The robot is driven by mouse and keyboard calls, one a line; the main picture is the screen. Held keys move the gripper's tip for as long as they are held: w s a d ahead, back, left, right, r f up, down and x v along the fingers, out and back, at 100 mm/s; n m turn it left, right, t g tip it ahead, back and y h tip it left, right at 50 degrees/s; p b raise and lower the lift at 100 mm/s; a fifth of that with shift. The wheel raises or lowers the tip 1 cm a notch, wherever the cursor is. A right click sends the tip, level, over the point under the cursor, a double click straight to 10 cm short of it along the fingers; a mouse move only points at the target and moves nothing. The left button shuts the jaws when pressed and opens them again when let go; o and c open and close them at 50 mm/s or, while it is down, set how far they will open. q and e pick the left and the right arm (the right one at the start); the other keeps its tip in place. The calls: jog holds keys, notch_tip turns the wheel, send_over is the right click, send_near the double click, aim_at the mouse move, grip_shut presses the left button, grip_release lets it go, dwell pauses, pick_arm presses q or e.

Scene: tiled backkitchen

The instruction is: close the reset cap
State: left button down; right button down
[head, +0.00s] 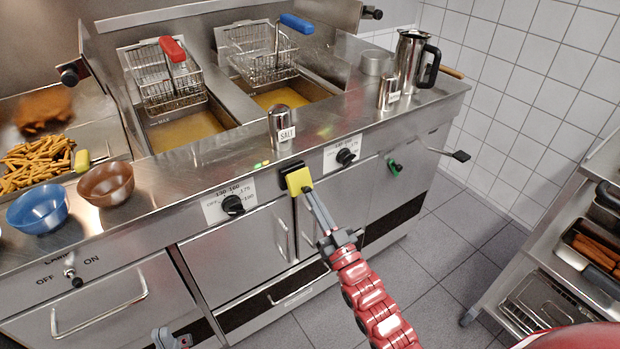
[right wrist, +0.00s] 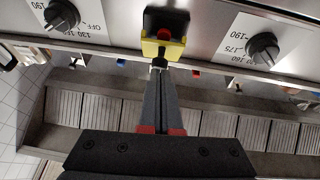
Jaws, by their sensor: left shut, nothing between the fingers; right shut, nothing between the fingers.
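A small yellow fitting with a black part behind it (head: 297,180), which I take to be the reset cap, sits on the fryer's front between two black knobs. In the right wrist view the yellow part (right wrist: 149,50) frames a dark recess with a red spot inside; how far the cap stands open I cannot tell. My right gripper (head: 309,191) is shut and empty, its tips at the yellow part's lower edge, touching or very close. It also shows in the right wrist view (right wrist: 159,66). My left gripper (head: 170,340) is shut and empty, low at the bottom edge, away from the fryer front.
Black knobs (head: 232,205) and (head: 345,157) flank the fitting. A salt shaker (head: 281,125) stands on the counter above it. Bowls (head: 38,209) stand at left, a metal jug (head: 410,62) at right. A steel cart (head: 560,250) stands at right; floor between is clear.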

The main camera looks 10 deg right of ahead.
jog(key=shift+w+a+f+m+t+y+b, duration=0.15)
jog(key=shift+w+f+t+b, duration=0.4)
jog(key=shift+b, duration=1.2)
jog(key=shift+w+a+f+m+t+y+b, duration=0.15)
jog(key=shift+f+t+b, duration=0.7)
jog(key=shift+b, duration=0.95)
jog(key=shift+w+a+f+m+t+y+b, duration=0.15)
jog(key=shift+w+f+t+b, duration=0.3)
jog(key=shift+t+b, duration=0.95)
jog(key=shift+g+b, duration=0.3)
jog(key=shift+g, duration=0.1)
